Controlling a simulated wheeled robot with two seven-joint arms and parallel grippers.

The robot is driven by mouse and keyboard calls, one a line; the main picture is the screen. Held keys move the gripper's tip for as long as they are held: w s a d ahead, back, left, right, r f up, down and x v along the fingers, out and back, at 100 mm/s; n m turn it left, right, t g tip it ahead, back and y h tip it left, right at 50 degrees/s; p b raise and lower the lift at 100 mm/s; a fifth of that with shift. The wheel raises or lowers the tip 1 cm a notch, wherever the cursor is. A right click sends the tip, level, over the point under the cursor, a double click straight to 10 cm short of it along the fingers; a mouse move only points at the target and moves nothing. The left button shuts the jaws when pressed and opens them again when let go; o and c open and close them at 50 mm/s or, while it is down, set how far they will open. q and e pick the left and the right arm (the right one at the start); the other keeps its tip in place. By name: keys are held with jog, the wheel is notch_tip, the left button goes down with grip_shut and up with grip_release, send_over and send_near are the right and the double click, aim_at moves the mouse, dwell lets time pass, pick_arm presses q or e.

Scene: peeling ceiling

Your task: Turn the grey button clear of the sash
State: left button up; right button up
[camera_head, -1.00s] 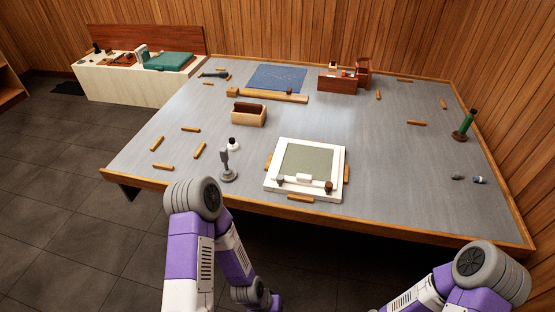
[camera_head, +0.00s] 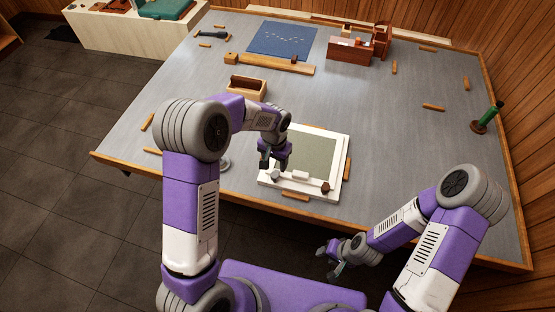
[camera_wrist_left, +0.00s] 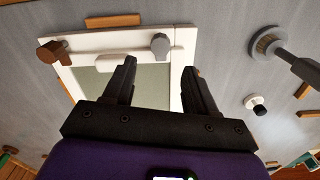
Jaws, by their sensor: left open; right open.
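The white-framed sash (camera_head: 335,178) with a grey-green panel lies near the table's front edge. The grey button (camera_head: 275,175) is at its near left corner; in the left wrist view it (camera_wrist_left: 161,44) shows just beyond the fingertips, between their lines. A brown button (camera_head: 325,186) is at the near right corner, with a white block (camera_head: 300,175) between the two. My left gripper (camera_head: 273,163) is open and empty above the sash's left side, close to the grey button and apart from it. My right gripper (camera_head: 333,264) is open and empty, in front of the table.
A grey stand (camera_wrist_left: 268,43) and a small black-and-white piece (camera_wrist_left: 256,104) stand beside the sash; my left arm partly hides them in the head view. A wooden tray (camera_head: 246,89) is behind. Wooden strips lie around.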

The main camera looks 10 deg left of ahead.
aim_at(275, 175)
pick_arm(q)
jog(key=f, duration=0.4)
jog(key=f+b, duration=0.1)
jog(key=f, duration=0.2)
jog(key=shift+s+a, duration=0.1)
jog(key=shift+s, duration=0.15)
jog(key=c, duration=1.1)
jog(key=shift+o, duration=0.2)
